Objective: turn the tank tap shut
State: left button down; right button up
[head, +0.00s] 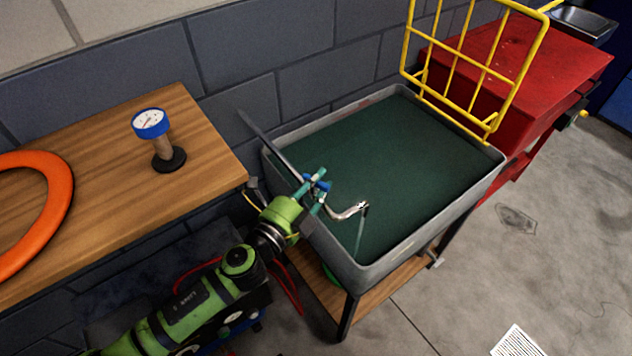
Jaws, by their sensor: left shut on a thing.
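The tank (377,272) is a grey, open-topped basin with dark green water in it, on a stand. The tap (345,213) sits at its near left rim, with a curved metal spout reaching over the water. A thin pale stream hangs from the spout's tip down towards the water. The tap's small blue handle (322,185) shows between the teal fingers of my left gripper (315,190). That gripper is shut on the handle, which the fingers partly hide. My right gripper is out of view.
A wooden bench (205,135) at left holds a blue-rimmed gauge (151,124) and an orange ring (58,190). A yellow wire rack (462,62) stands at the tank's far right, beside a red cabinet (540,60). A paper (516,342) lies on the otherwise mostly clear floor.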

pick_arm(q)
jog(key=shift+h, duration=0.3)
jog(key=m+g+h, duration=0.2)
jog(key=g, duration=0.1)
jog(key=shift+w+a+m+h+b, duration=0.1)
jog(key=shift+m+h+b, duration=0.2)
jog(key=shift+m+h, duration=0.1)
jog(key=shift+m+g+h, duration=0.8)
jog(key=shift+m+g, duration=0.1)
jog(key=shift+g, duration=0.2)
jog(key=c, duration=1)
grip_release()
jog(key=v, duration=1.2)
